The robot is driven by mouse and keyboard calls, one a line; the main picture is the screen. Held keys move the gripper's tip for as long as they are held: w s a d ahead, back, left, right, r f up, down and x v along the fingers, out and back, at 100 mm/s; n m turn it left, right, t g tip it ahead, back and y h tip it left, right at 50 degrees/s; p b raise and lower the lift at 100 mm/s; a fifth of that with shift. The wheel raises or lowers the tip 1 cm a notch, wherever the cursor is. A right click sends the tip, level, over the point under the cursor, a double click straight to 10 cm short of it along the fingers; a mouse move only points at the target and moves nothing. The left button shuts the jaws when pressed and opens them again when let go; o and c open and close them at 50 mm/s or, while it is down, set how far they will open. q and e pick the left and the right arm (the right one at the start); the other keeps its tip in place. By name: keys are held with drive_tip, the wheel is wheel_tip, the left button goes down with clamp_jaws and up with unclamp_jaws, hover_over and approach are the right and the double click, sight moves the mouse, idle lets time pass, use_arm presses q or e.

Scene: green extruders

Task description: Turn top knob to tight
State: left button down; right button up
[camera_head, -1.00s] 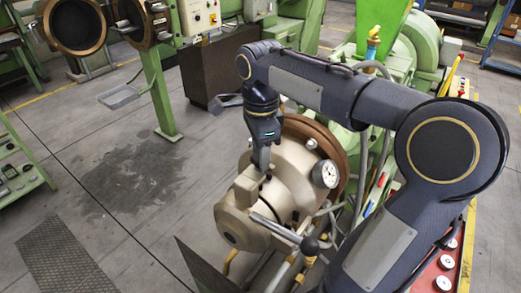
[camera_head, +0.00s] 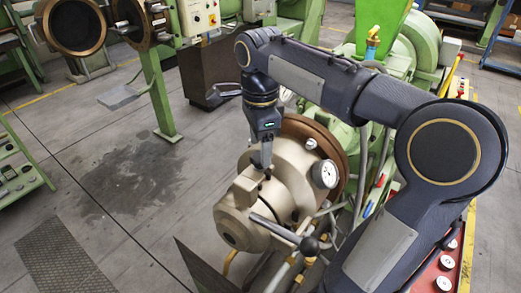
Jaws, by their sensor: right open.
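The cream machine head (camera_head: 285,192) of the green extruder stands in the middle of the head view, with a brown flange (camera_head: 325,140) behind it. My right gripper (camera_head: 262,168) points down at the top of this head, its fingertips at or just above a small dark spot there. A knob under the fingertips is not clearly visible; the fingers hide it. From this angle I cannot tell whether they touch anything. A small round silver knob or cap (camera_head: 310,143) sits to the right of the gripper. My left gripper does not show.
A white dial gauge (camera_head: 325,174) is right of the gripper. A green hopper (camera_head: 380,25) rises behind my right arm. The grey floor at left (camera_head: 130,180) is mostly free.

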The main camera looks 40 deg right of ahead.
wheel_tip(320, 180, up, 6)
drive_tip(key=shift+f, duration=0.1)
drive_tip(key=shift+s, duration=0.1)
idle(0.6)
